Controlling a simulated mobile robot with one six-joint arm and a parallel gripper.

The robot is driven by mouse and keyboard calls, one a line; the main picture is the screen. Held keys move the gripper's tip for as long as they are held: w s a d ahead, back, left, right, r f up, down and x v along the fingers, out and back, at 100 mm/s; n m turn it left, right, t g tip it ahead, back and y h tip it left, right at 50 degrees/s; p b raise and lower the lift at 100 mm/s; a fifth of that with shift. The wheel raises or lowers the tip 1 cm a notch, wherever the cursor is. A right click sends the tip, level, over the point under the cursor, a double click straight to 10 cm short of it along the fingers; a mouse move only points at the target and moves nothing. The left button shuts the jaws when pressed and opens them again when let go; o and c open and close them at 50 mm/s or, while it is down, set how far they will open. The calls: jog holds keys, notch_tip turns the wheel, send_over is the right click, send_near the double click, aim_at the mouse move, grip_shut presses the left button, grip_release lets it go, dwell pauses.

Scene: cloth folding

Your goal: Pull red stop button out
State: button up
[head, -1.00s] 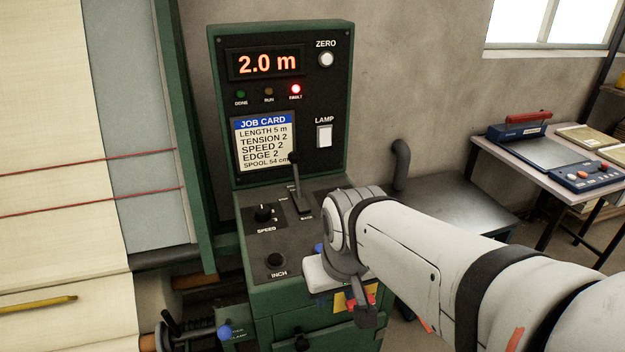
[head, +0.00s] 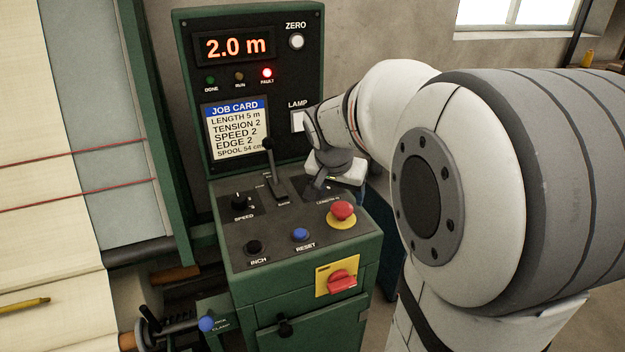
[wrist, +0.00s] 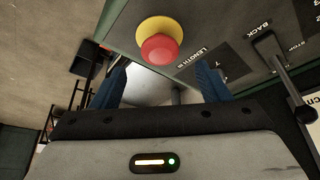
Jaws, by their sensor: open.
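The red stop button (head: 343,211) is a red mushroom head on a yellow ring at the right of the console's sloped top. It also shows in the wrist view (wrist: 159,49), upper middle, ahead of and between the blue fingers. My gripper (wrist: 160,80) is open and empty, its two blue fingers apart on either side below the button in that picture. In the head view my gripper hangs just behind the button, near the lamp switch, apart from it. Its fingertips are mostly hidden there.
The console top also holds a lever (head: 270,168), the speed knob (head: 238,202), the black inch button (head: 254,247) and the blue reset button (head: 300,234). A red rotary switch (head: 343,281) on a yellow plate sits on the front. The fault light (head: 267,73) glows red.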

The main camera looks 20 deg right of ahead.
aim_at(342, 205)
jog(key=x, duration=0.5)
jog(key=shift+w+f, duration=0.1)
jog(key=shift+f, duration=0.1)
jog(key=c, duration=1.4)
jog(key=shift+r, duration=0.7)
jog(key=o, duration=1.4)
jog(key=shift+r, duration=0.1)
